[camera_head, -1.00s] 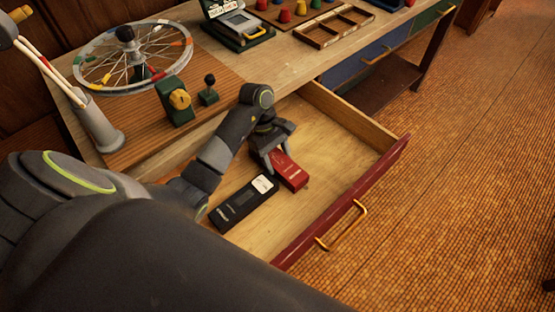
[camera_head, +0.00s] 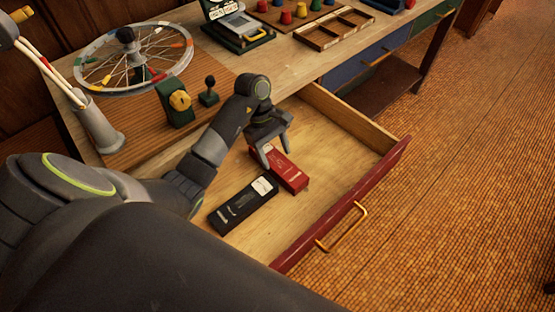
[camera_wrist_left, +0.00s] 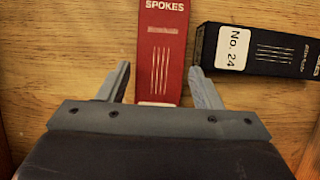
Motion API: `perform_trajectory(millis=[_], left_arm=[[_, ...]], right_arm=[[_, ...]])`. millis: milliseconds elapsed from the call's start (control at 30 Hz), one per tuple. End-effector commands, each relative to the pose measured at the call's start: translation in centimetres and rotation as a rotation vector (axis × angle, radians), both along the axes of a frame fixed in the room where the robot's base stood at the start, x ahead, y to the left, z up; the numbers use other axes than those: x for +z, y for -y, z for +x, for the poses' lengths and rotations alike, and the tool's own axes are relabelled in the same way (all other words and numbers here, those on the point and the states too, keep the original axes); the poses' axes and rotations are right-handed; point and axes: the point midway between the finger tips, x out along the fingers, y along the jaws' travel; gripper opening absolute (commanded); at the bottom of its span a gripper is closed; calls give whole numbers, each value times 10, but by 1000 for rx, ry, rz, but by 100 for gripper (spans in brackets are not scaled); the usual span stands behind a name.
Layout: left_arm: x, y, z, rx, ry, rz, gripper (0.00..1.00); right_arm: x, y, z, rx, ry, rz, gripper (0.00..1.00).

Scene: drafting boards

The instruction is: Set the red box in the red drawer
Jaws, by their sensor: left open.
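The red box (camera_head: 287,172) lies flat on the floor of the open red-fronted drawer (camera_head: 345,132). In the left wrist view the red box (camera_wrist_left: 161,50) shows the word SPOKES. My left gripper (camera_head: 274,157) is open just above the near end of the red box. In the left wrist view its two fingers (camera_wrist_left: 157,85) stand apart on either side of the box, with gaps to both sides. My right gripper is not in view.
A black box (camera_head: 243,204) lies in the drawer beside the red one; its label reads No. 24 in the left wrist view (camera_wrist_left: 258,50). A wheel (camera_head: 133,58) and a divided wooden tray (camera_head: 333,27) are on the bench. The drawer's right part is clear.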

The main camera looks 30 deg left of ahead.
Motion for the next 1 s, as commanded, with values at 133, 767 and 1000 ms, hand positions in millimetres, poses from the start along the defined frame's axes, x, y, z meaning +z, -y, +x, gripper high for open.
perform_trajectory(millis=[133,767,1000], left_arm=[[29,-10,3,1,-1,1,59],[42,-16,6,1,-2,-1,59],[44,-16,6,1,-1,-1,59]], right_arm=[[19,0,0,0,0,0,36],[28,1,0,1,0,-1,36],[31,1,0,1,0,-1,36]])
